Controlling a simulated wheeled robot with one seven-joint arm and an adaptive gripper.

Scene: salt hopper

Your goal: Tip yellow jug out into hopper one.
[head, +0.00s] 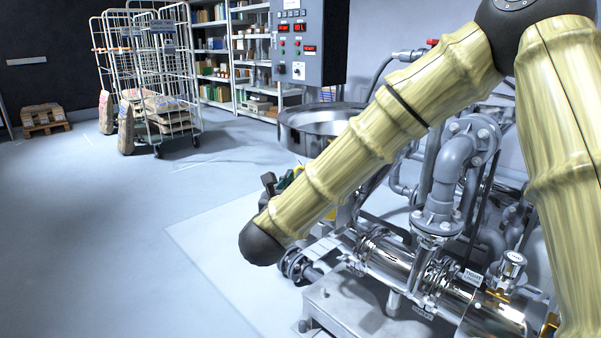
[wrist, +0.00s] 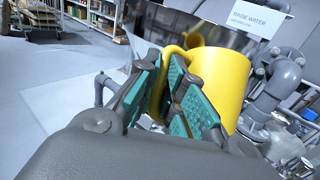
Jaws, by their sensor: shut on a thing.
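The yellow jug (wrist: 226,82) is in the wrist view, right of the fingers. My gripper (wrist: 167,78) is shut on the jug's handle, with green pads on both sides of it. In the head view my forearm hides most of the jug and gripper; only a little yellow shows behind it. The steel hopper (head: 318,118) is a wide round bowl in the head view, beyond my gripper. Its shiny wall (wrist: 190,32) shows behind the jug in the wrist view. I see no number on it. The jug's contents are hidden, and its exact tilt is unclear.
A control cabinet (head: 309,42) with red displays hangs above the hopper. Grey pipes (head: 446,185) and a steel pump (head: 385,258) crowd the right. A rinse water sign (wrist: 257,22) stands behind the jug. Wire trolleys (head: 160,75) stand back left; the floor at left is clear.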

